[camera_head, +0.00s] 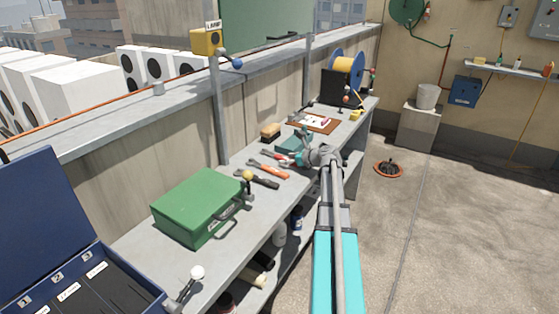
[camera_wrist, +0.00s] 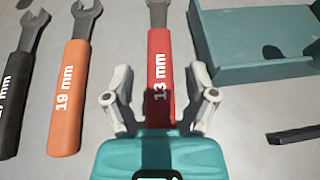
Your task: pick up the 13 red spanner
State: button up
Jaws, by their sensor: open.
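The red spanner (camera_wrist: 159,75) marked "13 mm" lies on the grey bench in the wrist view, its handle pointing toward my gripper and its head cut off by the top edge. My gripper (camera_wrist: 160,98) is open, with one finger on each side of the red handle; I cannot tell whether either finger touches it. The near end of the handle is hidden by the gripper body. In the head view my gripper (camera_head: 300,160) is over the bench beside the red spanner (camera_head: 273,154).
Left of it lie an orange 19 mm spanner (camera_wrist: 71,90) and a black spanner (camera_wrist: 17,90). A teal tray (camera_wrist: 250,55) stands close on the right, with a dark object (camera_wrist: 295,134) below it. A green box (camera_head: 197,205) and a brush (camera_head: 270,131) are on the bench.

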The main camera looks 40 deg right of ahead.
dwell(0.4)
grip_shut()
